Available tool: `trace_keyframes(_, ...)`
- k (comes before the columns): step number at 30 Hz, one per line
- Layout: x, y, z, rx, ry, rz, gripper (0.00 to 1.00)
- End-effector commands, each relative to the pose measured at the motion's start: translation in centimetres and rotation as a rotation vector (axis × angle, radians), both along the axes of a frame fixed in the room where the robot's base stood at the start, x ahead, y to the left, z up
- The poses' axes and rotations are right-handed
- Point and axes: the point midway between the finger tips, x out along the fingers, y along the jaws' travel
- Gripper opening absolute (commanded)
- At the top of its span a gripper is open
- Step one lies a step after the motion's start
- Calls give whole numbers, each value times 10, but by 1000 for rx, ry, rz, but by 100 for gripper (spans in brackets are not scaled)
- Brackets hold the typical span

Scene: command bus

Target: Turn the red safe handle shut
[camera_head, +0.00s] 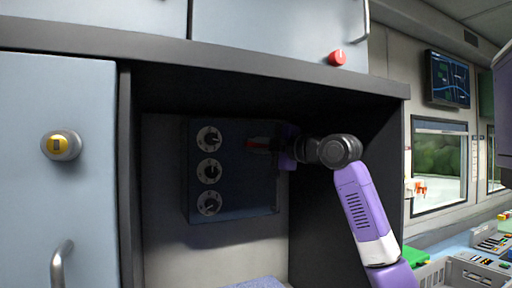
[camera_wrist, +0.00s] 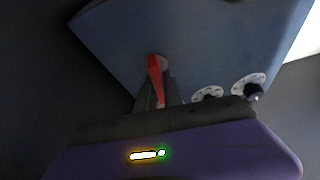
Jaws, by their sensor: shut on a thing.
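The safe (camera_head: 235,190) is a dark blue box on the back wall of a dark recess, with several round dials down its left side. Its red handle (camera_head: 257,143) is at the upper right of its front. My gripper (camera_head: 278,146) reaches in from the right at the handle. In the wrist view the red handle (camera_wrist: 154,75) runs from its round pivot down between the fingers of my gripper (camera_wrist: 158,98), which is shut on it. The fingers hide the handle's lower end. Part of the safe front (camera_wrist: 200,40) and two dials also show there.
The recess has a dark right side wall (camera_head: 315,215) and a shelf edge above (camera_head: 220,60). A cabinet door (camera_head: 85,180) with a yellow-centred knob (camera_head: 61,145) stands at left. A grey crate (camera_head: 455,272) is at lower right.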

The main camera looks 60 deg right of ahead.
Motion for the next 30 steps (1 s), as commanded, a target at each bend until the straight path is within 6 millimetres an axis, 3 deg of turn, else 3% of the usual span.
trace_keyframes(10, 1, 0, -1, -113, 70, 0, 0)
trace_keyframes(26, 1, 0, -2, -131, 81, 0, 0)
trace_keyframes(27, 1, 0, -2, -131, 81, 0, 17)
trace_keyframes(30, 1, 0, -2, -130, 81, 0, 33)
